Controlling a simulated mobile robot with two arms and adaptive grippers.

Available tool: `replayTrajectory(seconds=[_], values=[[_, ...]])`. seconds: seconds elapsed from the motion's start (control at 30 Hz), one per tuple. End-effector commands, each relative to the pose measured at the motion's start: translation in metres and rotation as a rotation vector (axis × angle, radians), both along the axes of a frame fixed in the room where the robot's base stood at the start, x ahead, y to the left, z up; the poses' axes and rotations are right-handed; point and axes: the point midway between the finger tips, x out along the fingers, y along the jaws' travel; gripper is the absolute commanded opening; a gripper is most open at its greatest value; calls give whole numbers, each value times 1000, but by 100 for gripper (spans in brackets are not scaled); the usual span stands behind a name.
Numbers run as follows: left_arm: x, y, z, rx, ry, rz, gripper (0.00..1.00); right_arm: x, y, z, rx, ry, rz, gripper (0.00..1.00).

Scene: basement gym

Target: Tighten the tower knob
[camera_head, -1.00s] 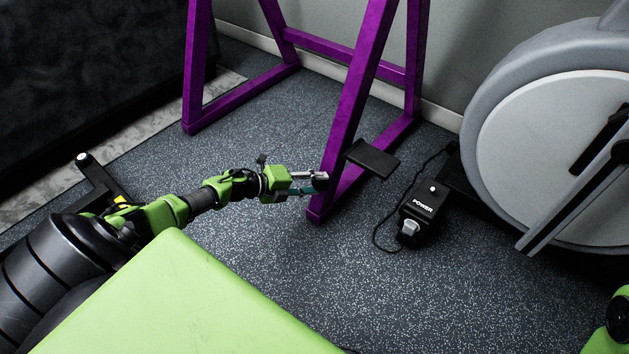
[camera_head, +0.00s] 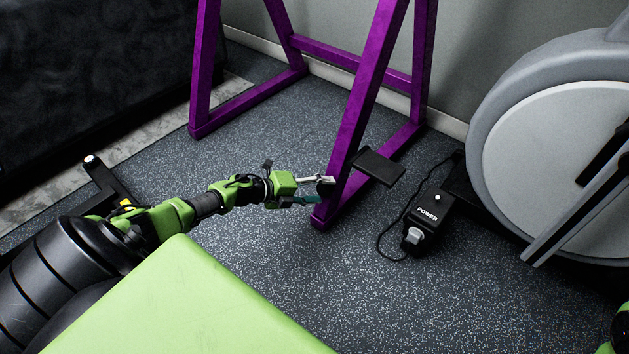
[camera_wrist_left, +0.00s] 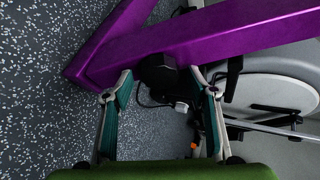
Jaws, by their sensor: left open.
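The tower knob (camera_head: 326,186) is small and black and sits low on the slanted post of the purple tower frame (camera_head: 362,95). My left gripper (camera_head: 324,191) is open, with its fingertips at the knob, one above and one below it in the head view. In the left wrist view the dark knob (camera_wrist_left: 158,70) shows between and just beyond the two spread fingertips (camera_wrist_left: 160,84), against the purple beam (camera_wrist_left: 215,35). I cannot tell whether the fingers touch it. Only a green and black part of my right arm shows at the lower right edge; its gripper is out of view.
A black flat plate (camera_head: 378,167) juts out right of the slanted post. A black POWER box (camera_head: 427,215) with a cable lies on the speckled floor (camera_head: 470,290). A large grey round machine (camera_head: 560,150) stands at the right.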

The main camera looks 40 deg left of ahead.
Motion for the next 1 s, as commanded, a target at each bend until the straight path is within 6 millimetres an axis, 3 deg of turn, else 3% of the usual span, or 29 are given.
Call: replayTrajectory(seconds=[0.17,0.6,1.0], values=[[-15,10,6,4,2,2,53,0,0,0,0,-1,0,40],[-78,43,42,2,5,0,53,-1,0,0,1,-2,0,40],[-94,52,53,2,1,0,53,-1,0,0,1,-3,0,40]])
